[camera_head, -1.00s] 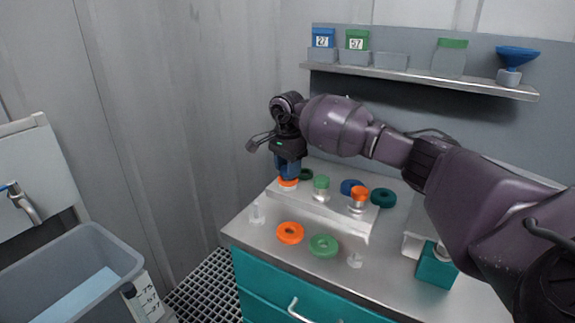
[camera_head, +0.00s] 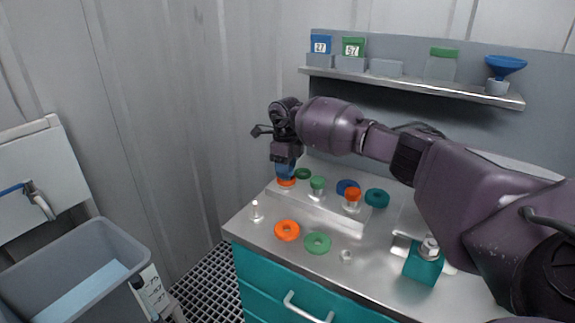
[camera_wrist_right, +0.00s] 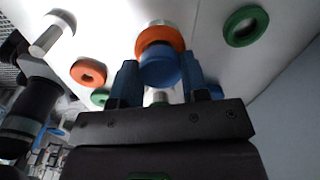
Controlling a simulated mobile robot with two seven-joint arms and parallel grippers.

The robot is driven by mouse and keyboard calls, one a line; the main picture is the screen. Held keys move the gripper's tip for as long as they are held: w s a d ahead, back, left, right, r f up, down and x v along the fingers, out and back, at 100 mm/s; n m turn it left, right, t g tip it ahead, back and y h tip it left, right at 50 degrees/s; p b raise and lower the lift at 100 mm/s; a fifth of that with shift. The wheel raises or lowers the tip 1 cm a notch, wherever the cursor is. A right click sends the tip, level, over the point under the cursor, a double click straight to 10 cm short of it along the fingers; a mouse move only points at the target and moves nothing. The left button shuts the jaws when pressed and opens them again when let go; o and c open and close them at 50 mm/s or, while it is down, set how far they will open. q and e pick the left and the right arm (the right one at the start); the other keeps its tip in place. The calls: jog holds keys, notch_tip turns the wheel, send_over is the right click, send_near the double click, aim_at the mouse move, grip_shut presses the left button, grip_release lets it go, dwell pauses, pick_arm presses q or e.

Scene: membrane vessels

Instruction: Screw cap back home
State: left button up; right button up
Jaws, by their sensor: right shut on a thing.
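My right gripper (camera_head: 285,172) points down at the far left end of the clear rack (camera_head: 330,209). In the right wrist view its two blue fingers (camera_wrist_right: 160,86) flank a blue round cap (camera_wrist_right: 160,70). The cap sits over an orange ring (camera_wrist_right: 158,41), which also shows just under the fingers in the head view (camera_head: 286,182). The fingers are shut on the blue cap. They hide most of it in the head view, so I cannot tell how tightly it sits. My left gripper is not in view.
A green-capped vessel (camera_head: 317,183) and an orange-capped vessel (camera_head: 352,194) stand along the rack. Loose orange (camera_head: 287,230) and green (camera_head: 318,243) rings lie in front. A teal block (camera_head: 424,265) stands to the right. A shelf (camera_head: 420,84) with boxes and a blue funnel (camera_head: 505,67) hangs behind.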

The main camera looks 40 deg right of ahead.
jog(key=m, duration=0.1)
jog(key=m+p, duration=0.1)
jog(key=m, duration=0.1)
jog(key=shift+r, duration=0.35)
jog(key=shift+m+p, duration=0.45)
jog(key=shift+m, duration=0.75)
jog(key=shift+f+m, duration=0.25)
jog(key=shift+m, duration=0.55)
jog(key=o, duration=1)
jog(key=shift+s, duration=0.1)
